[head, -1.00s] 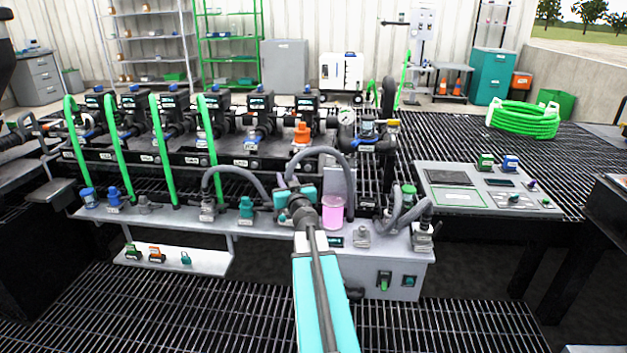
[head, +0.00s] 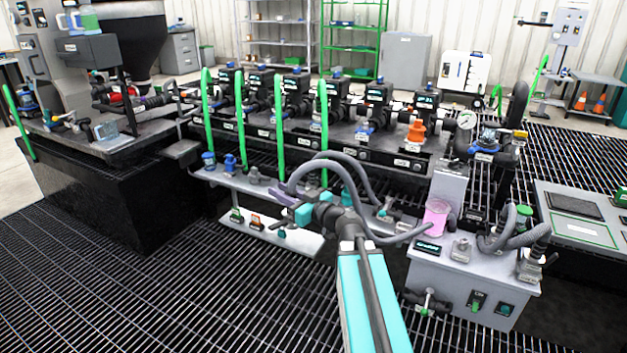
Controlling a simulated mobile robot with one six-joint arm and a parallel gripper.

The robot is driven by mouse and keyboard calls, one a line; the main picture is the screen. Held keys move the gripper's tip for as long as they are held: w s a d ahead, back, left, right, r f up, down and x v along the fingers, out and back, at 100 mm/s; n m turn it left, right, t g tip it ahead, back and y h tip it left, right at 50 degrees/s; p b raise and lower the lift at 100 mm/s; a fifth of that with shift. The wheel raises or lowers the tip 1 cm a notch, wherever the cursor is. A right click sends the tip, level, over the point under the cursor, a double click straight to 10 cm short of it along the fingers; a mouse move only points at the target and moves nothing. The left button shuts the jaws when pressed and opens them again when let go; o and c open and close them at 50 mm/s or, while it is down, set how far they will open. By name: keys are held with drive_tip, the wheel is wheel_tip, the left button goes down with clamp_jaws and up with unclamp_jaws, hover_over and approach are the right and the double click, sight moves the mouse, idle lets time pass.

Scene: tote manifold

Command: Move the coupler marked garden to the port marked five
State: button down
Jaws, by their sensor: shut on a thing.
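My gripper (head: 293,205) is in front of the manifold bench, above the small lower shelf in the head view. It is shut on the end of a grey hose (head: 327,157), which arches up and back to the right. The held coupler is mostly hidden, with a small purple part (head: 281,198) showing at the jaws. I cannot read any mark on it. The ports run along the manifold (head: 270,130) behind the gripper, below a row of black valve units. Their labels are too small to read, so I cannot tell which is five.
Green hoses (head: 240,130) stand in front of the manifold. Blue couplers (head: 208,160) sit on the bench ledge at the left. A pink beaker (head: 436,215) stands to the right. The lower shelf (head: 270,237) holds small parts. Open grating lies at the front left.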

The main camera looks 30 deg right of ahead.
drive_tip(key=s+a+f+n+g+y, duration=0.2)
drive_tip(key=s+a+n+g+y, duration=0.4)
drive_tip(key=a, duration=0.8)
drive_tip(key=s+y, duration=0.2)
drive_tip(key=s, duration=0.1)
drive_tip(key=shift+f+n, duration=0.35)
drive_tip(key=shift+n, duration=0.05)
